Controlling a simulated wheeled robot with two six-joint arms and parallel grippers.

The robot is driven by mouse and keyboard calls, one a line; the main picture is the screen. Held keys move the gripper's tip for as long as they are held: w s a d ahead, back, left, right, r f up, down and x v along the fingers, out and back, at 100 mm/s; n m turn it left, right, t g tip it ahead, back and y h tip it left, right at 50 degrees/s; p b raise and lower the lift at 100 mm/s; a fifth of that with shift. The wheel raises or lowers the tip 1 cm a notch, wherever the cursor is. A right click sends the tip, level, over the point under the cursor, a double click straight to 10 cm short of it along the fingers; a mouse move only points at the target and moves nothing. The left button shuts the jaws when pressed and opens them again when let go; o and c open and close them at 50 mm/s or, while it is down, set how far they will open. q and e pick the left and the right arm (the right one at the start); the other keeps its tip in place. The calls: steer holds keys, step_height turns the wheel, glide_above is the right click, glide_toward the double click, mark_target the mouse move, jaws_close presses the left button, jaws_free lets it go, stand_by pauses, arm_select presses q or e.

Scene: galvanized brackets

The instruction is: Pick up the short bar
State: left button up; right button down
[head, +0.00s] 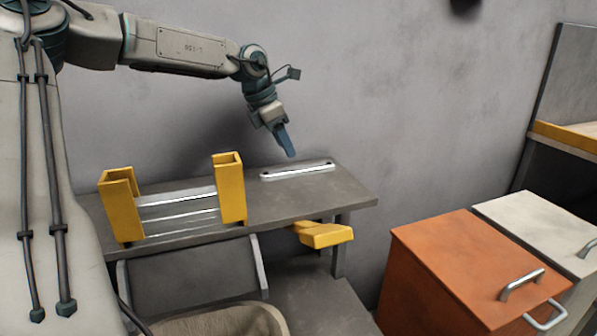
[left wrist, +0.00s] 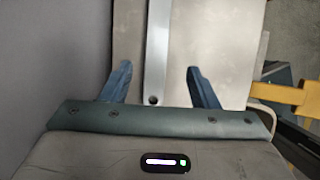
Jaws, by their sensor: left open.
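A flat, shiny metal bar (head: 297,171), which looks like the short bar, lies on the grey bench (head: 345,192) near its back edge. It has a dark hole near each end. My left gripper (head: 291,154) is above this bar, pointing down. In the left wrist view the open blue fingers (left wrist: 158,68) are on either side of the bar (left wrist: 157,40), with nothing held between them. The bar's near end with its hole shows between the fingers. The gap in height between fingertips and bar is hard to judge. My right gripper is not in view.
Two yellow upright holders (head: 231,188) stand at the bench's left with several metal bars (head: 177,217) between them. A yellow block-like part (head: 323,235) projects at the bench's front edge. An orange cabinet (head: 455,265) stands at right. The bench around the lying bar is clear.

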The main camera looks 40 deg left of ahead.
mark_target(298, 168)
arm_select(q)
steer(key=x, duration=0.2)
steer(key=b+x, duration=0.1)
steer(key=x, duration=0.4)
steer(key=shift+w+a, duration=0.15)
steer(key=shift+w, duration=0.15)
steer(key=shift+r, duration=0.1)
jaws_close()
step_height(298, 168, up, 10)
steer(key=p, duration=0.2)
